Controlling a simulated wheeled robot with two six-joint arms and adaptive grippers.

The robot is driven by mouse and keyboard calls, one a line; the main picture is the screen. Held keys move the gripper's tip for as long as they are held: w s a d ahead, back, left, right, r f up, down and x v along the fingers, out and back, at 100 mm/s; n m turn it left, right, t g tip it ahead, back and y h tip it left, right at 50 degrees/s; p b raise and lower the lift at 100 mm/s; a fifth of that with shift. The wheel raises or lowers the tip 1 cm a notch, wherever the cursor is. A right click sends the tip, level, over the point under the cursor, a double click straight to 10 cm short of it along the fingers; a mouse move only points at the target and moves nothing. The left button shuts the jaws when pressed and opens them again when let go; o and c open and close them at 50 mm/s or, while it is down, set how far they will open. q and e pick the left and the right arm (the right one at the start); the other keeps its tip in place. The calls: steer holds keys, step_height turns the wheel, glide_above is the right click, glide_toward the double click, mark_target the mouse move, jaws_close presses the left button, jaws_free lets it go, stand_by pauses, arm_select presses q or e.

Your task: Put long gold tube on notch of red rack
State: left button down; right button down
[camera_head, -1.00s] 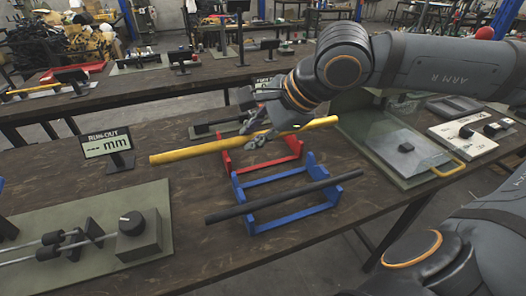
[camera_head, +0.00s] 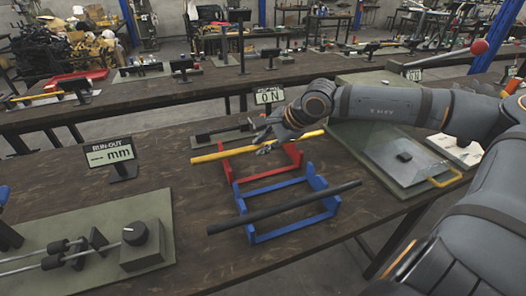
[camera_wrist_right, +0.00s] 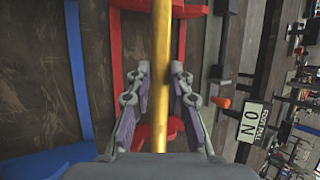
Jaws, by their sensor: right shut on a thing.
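The long gold tube (camera_head: 215,155) is held across the red rack (camera_head: 258,174) in the head view. My right gripper (camera_head: 266,142) is shut on the tube near its middle. In the wrist view the tube (camera_wrist_right: 162,35) runs between the fingers of the gripper (camera_wrist_right: 161,95), with the red rack (camera_wrist_right: 118,50) below. The tube lies close to the rack's uprights, roughly along the rack's length. I cannot tell whether it touches the notches. My left gripper is out of view.
A blue rack (camera_head: 265,236) carrying a black rod (camera_head: 285,209) stands in front of the red rack. A run-out display (camera_head: 112,153) and a green-based fixture (camera_head: 90,262) are at left.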

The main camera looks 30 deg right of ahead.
steer(key=f, duration=0.3)
steer(key=shift+w+d+f, duration=0.2)
steer(key=shift+d+f, duration=0.05)
steer(key=shift+f, duration=0.1)
steer(key=shift+f, duration=0.15)
steer(key=c, duration=1.2)
jaws_free()
